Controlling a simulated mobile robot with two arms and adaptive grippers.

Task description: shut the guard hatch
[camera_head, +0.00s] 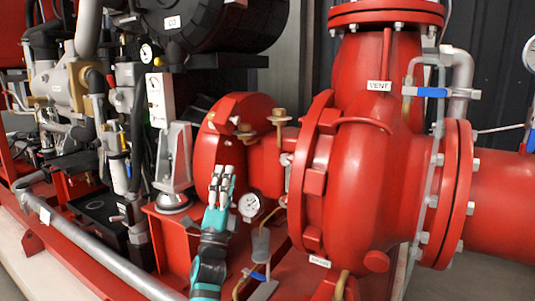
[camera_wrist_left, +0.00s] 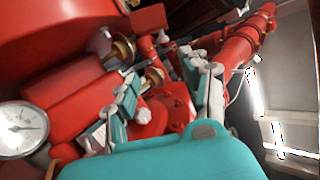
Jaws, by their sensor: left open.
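My left gripper (camera_head: 222,180) points up in front of the red guard housing (camera_head: 232,112) between the engine and the pump. In the left wrist view its two fingers (camera_wrist_left: 168,92) stand apart with no object clearly held between them. Two brass knobs, one at the left (camera_head: 244,131) and one at the right (camera_head: 279,117), show on the guard just above the fingertips; they also show in the wrist view (camera_wrist_left: 123,48). The hatch's outline blends with the red housing, and I cannot tell its angle or whether a finger touches it. My right gripper is out of view.
A round pressure gauge (camera_head: 249,205) sits close to the right of the left gripper. The large red pump casing (camera_head: 375,160) fills the right side. A grey support (camera_head: 174,160) stands to the left. A grey pipe (camera_head: 95,255) runs along the front left.

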